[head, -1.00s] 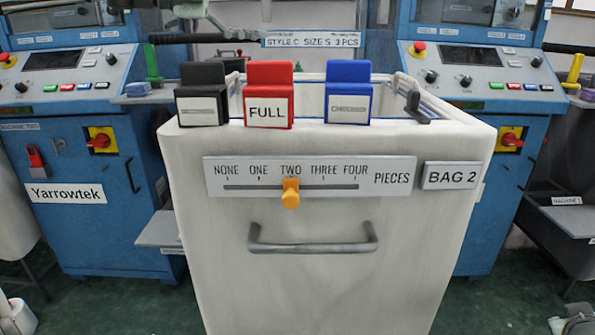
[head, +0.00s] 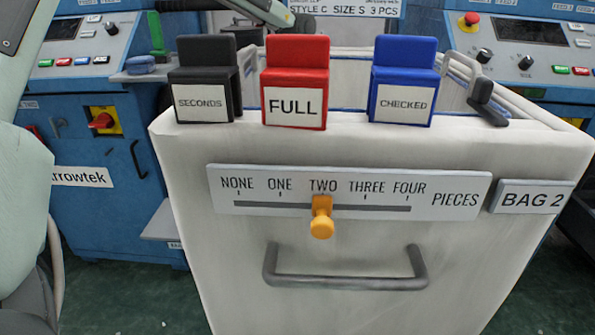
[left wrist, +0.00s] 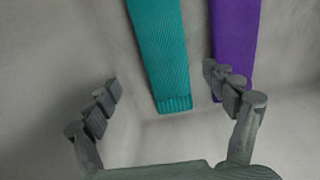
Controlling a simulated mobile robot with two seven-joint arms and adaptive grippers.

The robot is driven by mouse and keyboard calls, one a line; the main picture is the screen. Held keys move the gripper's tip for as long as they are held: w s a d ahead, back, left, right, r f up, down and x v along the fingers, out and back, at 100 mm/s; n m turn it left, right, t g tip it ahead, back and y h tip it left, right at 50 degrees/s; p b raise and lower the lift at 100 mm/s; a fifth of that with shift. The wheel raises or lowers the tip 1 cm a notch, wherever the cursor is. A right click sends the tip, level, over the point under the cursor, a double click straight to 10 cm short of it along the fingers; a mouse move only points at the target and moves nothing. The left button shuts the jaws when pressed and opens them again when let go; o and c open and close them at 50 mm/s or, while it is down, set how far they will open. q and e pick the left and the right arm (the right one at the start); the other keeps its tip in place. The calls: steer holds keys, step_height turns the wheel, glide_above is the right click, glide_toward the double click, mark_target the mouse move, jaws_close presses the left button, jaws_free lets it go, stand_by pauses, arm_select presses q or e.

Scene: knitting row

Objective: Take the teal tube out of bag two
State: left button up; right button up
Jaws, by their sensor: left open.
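Bag two (head: 480,250) is a tall whitish bin labelled BAG 2 in the head view; its inside is mostly hidden there behind the front rim. In the left wrist view, the teal tube (left wrist: 160,50) is a ribbed knitted piece lying against a pale surface, its near end low in the middle. A purple tube (left wrist: 235,40) lies to its right. My left gripper (left wrist: 162,78) is open and empty. The teal tube shows between its fingers, and the right finger overlaps the purple tube's edge. I cannot tell whether they touch. My right gripper is not in view.
Black SECONDS (head: 205,80), red FULL (head: 296,82) and blue CHECKED (head: 404,80) tabs stand along the front rim. An orange slider knob (head: 322,215) is at TWO, above a grey handle (head: 345,282). Blue machines (head: 95,215) stand behind on both sides.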

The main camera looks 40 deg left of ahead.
arm_select(q)
steer(key=f, duration=0.6)
steer(key=shift+d, duration=0.3)
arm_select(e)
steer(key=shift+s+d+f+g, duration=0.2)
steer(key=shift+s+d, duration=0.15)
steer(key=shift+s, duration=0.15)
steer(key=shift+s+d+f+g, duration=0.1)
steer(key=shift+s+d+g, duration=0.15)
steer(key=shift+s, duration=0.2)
arm_select(q)
steer(key=shift+c, duration=0.3)
steer(key=c, duration=0.9)
